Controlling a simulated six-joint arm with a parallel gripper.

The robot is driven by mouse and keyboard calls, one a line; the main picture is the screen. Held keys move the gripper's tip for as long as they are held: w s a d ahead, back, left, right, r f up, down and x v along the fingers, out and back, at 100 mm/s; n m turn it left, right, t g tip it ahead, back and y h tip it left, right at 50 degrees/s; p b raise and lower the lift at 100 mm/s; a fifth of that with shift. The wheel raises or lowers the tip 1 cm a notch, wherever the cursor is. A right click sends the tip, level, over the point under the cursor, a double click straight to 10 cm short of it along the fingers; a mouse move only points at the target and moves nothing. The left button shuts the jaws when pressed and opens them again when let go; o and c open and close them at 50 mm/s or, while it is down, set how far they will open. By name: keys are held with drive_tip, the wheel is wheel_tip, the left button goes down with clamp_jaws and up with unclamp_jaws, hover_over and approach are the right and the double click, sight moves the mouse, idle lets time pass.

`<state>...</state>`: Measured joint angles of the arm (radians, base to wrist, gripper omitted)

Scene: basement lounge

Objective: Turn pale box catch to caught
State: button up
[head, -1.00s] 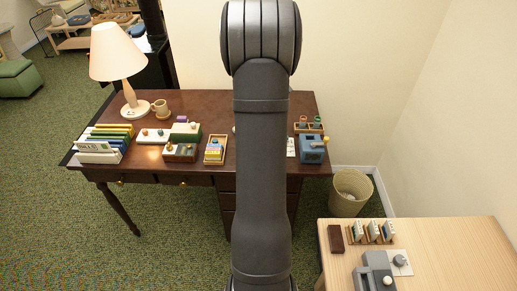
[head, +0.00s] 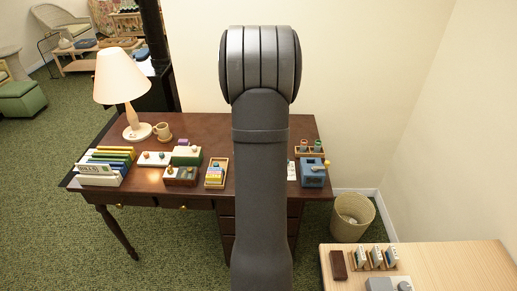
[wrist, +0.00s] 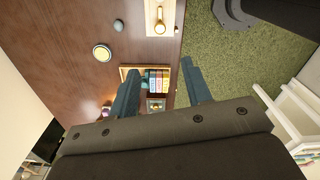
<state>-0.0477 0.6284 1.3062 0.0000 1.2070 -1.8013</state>
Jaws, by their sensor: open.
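In the wrist view a pale box (wrist: 166,14) with a brass catch-like part (wrist: 160,22) lies at the top edge, partly cut off. Whether that part stands at caught cannot be told. In the head view a pale strip (head: 291,170) shows on the desk just right of my arm, which hides what lies behind it. My gripper (wrist: 160,70) is open, its two teal fingers apart and empty, over the desk with the pale box ahead of the fingertips. My gripper is hidden behind my arm in the head view.
A tray of coloured blocks (wrist: 141,69) lies between the fingers in the wrist view. On the dark desk (head: 200,127) stand a lamp (head: 121,78), a file holder (head: 98,181), a blue device (head: 312,174) and several small boxes. A wooden table (head: 440,265) is front right.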

wheel_tip(320, 180, down, 17)
drive_tip(key=shift+f, duration=0.1)
idle(0.3)
clamp_jaws()
